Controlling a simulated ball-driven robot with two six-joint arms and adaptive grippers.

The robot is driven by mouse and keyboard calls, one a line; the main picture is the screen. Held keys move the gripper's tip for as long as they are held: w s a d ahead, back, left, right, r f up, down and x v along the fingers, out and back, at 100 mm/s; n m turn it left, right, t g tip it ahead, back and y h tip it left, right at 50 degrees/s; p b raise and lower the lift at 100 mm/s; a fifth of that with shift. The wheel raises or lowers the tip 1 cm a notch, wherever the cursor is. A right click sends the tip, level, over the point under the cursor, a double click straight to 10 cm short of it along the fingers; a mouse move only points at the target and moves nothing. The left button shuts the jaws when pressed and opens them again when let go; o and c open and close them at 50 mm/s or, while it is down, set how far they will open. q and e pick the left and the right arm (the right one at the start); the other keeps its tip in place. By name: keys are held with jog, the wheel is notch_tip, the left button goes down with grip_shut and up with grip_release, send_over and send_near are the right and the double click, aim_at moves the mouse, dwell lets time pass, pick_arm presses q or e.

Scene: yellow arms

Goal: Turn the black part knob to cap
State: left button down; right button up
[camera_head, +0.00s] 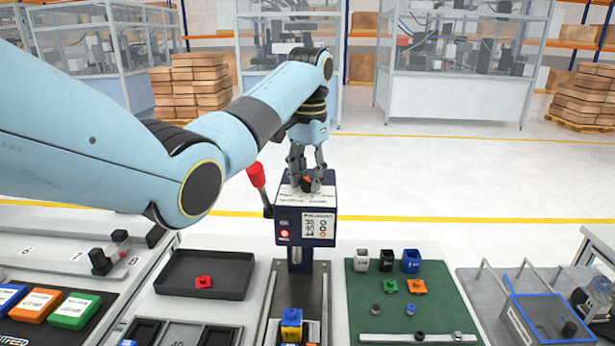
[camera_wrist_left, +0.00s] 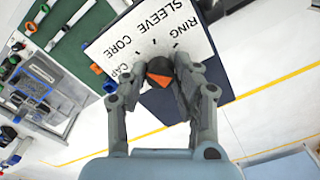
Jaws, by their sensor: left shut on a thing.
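The part knob (camera_wrist_left: 159,66) is black with an orange mark and sits on the white label plate (camera_wrist_left: 105,42) on top of the dark blue machine (camera_head: 305,214). In the left wrist view the plate reads RING, SLEEVE, CORE and CAP around the knob, with CAP the label nearest the left finger. My left gripper (camera_head: 306,181) comes down on the knob from above and is shut on it, one finger at each side. The fingers hide part of the knob, and I cannot tell which label it points to. My right gripper is not in view.
A red-handled lever (camera_head: 257,176) stands at the machine's left side. A blue block with yellow (camera_head: 291,319) sits below the machine. A black tray (camera_head: 206,286) with a red part (camera_head: 204,282) lies left. A green mat (camera_head: 365,315) with several small parts lies right.

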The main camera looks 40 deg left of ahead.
pick_arm(q)
jog(key=n, duration=0.4)
jog(key=shift+n, duration=2)
jog(key=c, duration=1)
grip_release()
